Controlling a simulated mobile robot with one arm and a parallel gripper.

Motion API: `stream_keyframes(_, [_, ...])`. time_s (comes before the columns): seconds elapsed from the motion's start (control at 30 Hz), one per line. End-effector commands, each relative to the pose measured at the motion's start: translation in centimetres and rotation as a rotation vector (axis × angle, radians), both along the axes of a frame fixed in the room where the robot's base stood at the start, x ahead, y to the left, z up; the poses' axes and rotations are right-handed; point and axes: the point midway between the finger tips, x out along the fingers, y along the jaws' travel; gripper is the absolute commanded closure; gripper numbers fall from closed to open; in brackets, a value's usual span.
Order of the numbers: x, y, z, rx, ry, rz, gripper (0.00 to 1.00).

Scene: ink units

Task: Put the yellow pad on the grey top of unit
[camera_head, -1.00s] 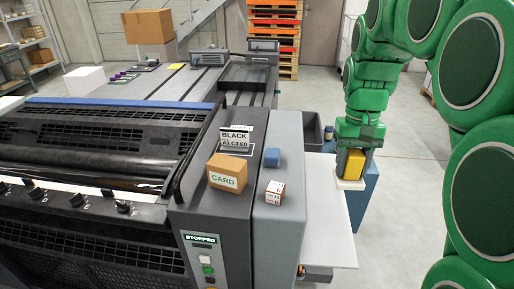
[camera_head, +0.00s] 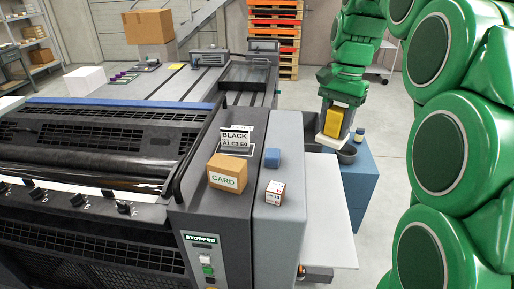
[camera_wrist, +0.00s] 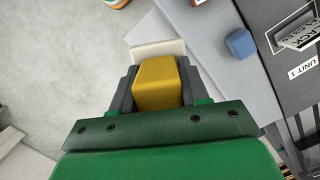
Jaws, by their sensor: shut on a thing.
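My gripper (camera_head: 335,124) is shut on the yellow pad (camera_head: 333,121), which has a pale cream plate at its lower end. The pad (camera_wrist: 157,83) also shows between the dark fingers in the wrist view, with the cream plate (camera_wrist: 158,49) beyond it. The pad is held in the air above the blue cabinet, to the right of the unit. The grey top of the unit (camera_head: 266,232) carries a blue block (camera_head: 271,158) and a small white-and-red box (camera_head: 275,193). The middle of that top between them is bare.
A cardboard box marked CARD (camera_head: 227,173) and a BLACK sign (camera_head: 235,140) stand on the darker panel left of the grey top. A blue cabinet (camera_head: 361,185) with a dark bowl (camera_head: 347,154) and a small jar is at right. A white board (camera_head: 323,225) lies beside the unit.

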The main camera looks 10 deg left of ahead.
Motion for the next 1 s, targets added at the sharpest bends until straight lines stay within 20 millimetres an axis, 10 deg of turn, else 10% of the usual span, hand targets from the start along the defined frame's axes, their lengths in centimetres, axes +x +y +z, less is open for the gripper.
stream_keyframes(1.0, [11.2,10.2,-0.1,0.0,-0.002,-1.121,0.87])
